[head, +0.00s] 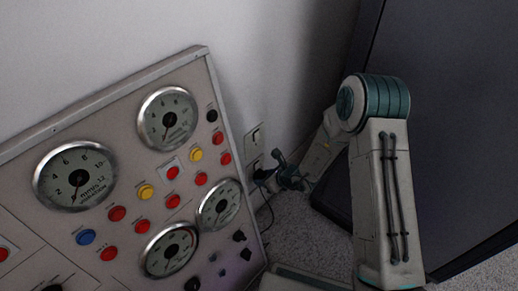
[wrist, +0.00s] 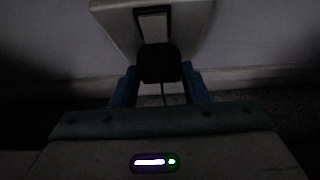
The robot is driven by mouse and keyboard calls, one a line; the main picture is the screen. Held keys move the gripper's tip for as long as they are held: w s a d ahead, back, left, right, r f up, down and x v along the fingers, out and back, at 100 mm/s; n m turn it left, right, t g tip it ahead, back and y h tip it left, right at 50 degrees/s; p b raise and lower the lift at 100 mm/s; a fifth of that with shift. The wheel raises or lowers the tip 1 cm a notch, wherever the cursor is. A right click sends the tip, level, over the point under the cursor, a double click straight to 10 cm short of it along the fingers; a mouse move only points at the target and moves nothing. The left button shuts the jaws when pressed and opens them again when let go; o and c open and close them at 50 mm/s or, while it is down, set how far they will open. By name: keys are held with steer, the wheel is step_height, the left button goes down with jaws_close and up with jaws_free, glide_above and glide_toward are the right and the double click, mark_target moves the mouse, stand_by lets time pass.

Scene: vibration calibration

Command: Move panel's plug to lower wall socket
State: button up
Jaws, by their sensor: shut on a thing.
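My gripper (head: 284,178) is at the wall just right of the instrument panel (head: 112,172). In the wrist view its blue fingers (wrist: 160,82) are shut on a black plug (wrist: 160,62), one finger on each side. A cord (wrist: 164,97) hangs from the plug. The plug is at the lower part of a pale wall plate (wrist: 107,12); whether it touches or is seated in it cannot be told. In the head view an upper wall socket (head: 255,134) shows clear, and the lower wall socket (head: 254,165) is partly hidden by the plug and gripper.
The panel, with gauges and coloured buttons, leans close on the left of my gripper. A large dark cabinet (head: 455,110) stands on the right. Bare grey wall (head: 265,60) is above the sockets, and carpet (head: 300,240) lies below.

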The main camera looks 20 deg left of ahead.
steer(key=shift+a+r, duration=0.1)
steer(key=shift+a, duration=0.05)
steer(key=o, duration=1)
steer(key=shift+o, duration=0.2)
steer(key=shift+p+v, duration=1)
steer(key=shift+v, duration=1.55)
steer(key=p+v, duration=0.5)
steer(key=v, duration=0.8)
steer(key=shift+d+r, duration=0.25)
steer(key=shift+d, duration=0.05)
